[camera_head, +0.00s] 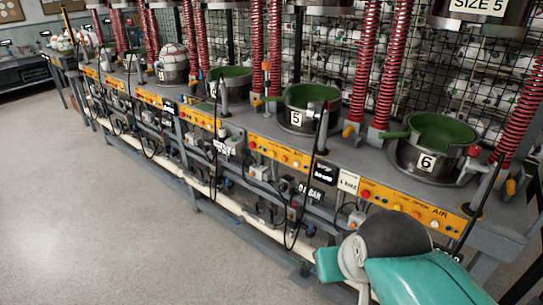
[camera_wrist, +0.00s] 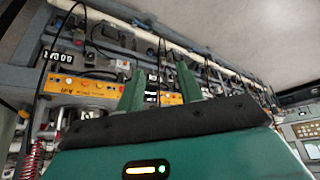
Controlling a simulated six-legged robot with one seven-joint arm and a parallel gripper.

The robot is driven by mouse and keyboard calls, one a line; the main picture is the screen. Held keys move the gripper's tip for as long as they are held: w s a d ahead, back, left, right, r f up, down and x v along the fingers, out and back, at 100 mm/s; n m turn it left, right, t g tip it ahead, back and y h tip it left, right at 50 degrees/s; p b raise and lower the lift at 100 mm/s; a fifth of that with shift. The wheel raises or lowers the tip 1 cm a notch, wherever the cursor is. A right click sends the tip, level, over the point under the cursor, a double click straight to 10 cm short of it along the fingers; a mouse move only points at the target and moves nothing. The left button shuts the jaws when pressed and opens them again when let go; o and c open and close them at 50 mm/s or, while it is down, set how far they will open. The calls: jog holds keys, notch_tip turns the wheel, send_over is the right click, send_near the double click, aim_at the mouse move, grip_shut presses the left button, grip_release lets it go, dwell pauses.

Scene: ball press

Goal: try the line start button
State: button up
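No button can be read as the line start button; the labels are too small or blurred. Yellow button strips run along the bench front in the head view, one below station 6 (camera_head: 408,206) and one below station 5 (camera_head: 280,151), with small red, white and orange buttons. In the wrist view the picture is turned over, and yellow strips (camera_wrist: 70,86) show beyond my gripper (camera_wrist: 160,76). Its two green fingers stand apart with nothing seen between them, and no contact with a button shows.
Numbered pots with green insides, such as pot 6 (camera_head: 430,150) and pot 5 (camera_head: 300,112), stand on the bench beside red coiled hoses (camera_head: 362,70). Black cables hang before the bench front. A pale pipe (camera_head: 225,200) runs low along it. The grey floor (camera_head: 110,220) at left is clear.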

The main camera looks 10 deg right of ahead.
grip_shut()
dwell(1.7)
